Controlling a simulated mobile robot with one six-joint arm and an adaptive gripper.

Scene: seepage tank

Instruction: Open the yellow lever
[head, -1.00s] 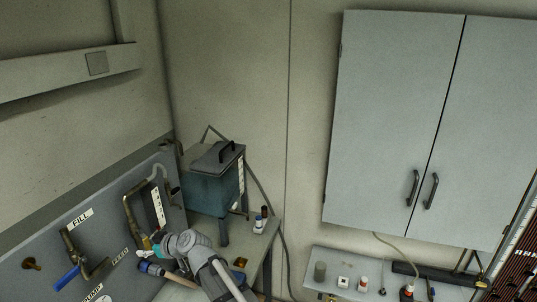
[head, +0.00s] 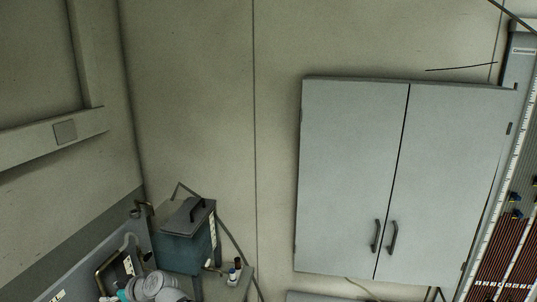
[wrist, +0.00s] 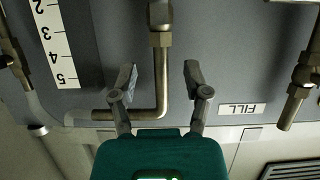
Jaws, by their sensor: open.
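No yellow lever shows in either current view. In the wrist view my gripper (wrist: 160,76) is open and empty, its two fingers spread on either side of a bent brass pipe (wrist: 162,95) on the grey panel (wrist: 230,60). I cannot tell whether the fingers touch the pipe. A "FILL" label (wrist: 242,109) appears upside down to the right of the fingers. In the head view my arm shows only at the bottom edge, in front of the panel (head: 85,275), and its fingers cannot be made out.
A numbered scale strip (wrist: 56,45) and a pipe flank the gripper on the left; a brass fitting (wrist: 300,85) is at the right. In the head view a lidded tank (head: 182,250) stands behind the arm, and a grey wall cabinet (head: 350,180) hangs at right.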

